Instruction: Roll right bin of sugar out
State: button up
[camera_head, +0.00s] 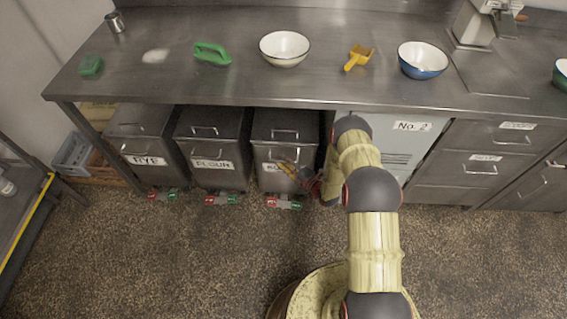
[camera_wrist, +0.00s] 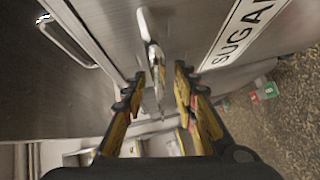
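The right bin of sugar (camera_head: 285,130) is a grey metal bin standing under the counter. Its white SUGAR label (camera_wrist: 243,38) is clear in the wrist view and partly covered by my gripper in the head view. My gripper (camera_head: 298,174) is at the bin's front. In the wrist view my gripper (camera_wrist: 160,80) is open, with its fingers on either side of a metal handle (camera_wrist: 152,55) on the bin's front. Gaps show between fingers and handle. A red and green pedal (camera_head: 283,203) is at the bin's foot.
The middle bin (camera_head: 212,145) and the RYE bin (camera_head: 142,145) stand to the left. A No. 2 cabinet (camera_head: 390,140) is close on the right. The counter (camera_head: 230,85) overhangs the bins. A rack (camera_head: 25,215) stands at far left. Floor in front is clear.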

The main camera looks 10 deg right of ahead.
jog(key=shift+w, duration=0.1)
jog(key=shift+c, duration=1)
grip_shut()
